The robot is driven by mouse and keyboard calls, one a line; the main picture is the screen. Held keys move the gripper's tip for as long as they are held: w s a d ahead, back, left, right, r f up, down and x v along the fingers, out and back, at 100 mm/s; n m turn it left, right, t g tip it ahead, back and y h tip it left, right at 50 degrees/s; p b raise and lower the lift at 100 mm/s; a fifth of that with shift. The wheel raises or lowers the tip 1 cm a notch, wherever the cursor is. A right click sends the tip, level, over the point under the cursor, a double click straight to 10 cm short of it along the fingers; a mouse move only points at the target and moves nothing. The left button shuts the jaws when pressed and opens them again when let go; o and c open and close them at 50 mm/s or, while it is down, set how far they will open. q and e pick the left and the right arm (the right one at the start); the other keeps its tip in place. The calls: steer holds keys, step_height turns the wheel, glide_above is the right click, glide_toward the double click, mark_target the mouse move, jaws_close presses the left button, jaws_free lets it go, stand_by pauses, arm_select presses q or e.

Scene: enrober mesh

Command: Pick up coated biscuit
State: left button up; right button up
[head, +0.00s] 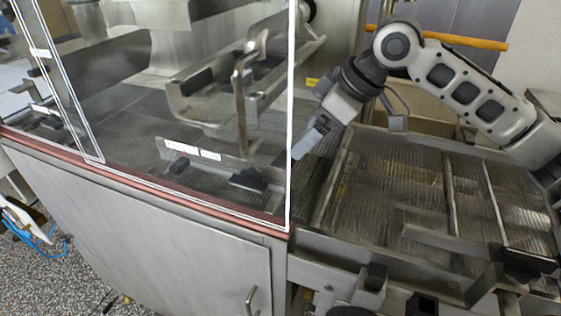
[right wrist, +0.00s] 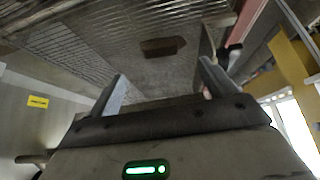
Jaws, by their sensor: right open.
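The coated biscuit (right wrist: 163,47) is a dark brown, roughly rectangular piece in the right wrist view. It lies on the grey wire mesh, a little beyond my fingertips and roughly centred between them. In the head view I cannot clearly make it out. My right gripper (right wrist: 164,76) is open and empty, its two fingers spread on either side with a gap to the biscuit. In the head view my right gripper (head: 305,146) points down and left at the right edge of the glass cover. My left gripper is not in view.
A clear glass guard (head: 190,110) with white edges encloses the mesh at left, above a steel cabinet (head: 150,235). Open wire mesh (head: 395,185) with cross bars lies at right. A metal bracket (head: 235,85) stands over the mesh behind the glass.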

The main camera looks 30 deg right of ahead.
steer(key=x, duration=0.8)
steer(key=c, duration=0.8)
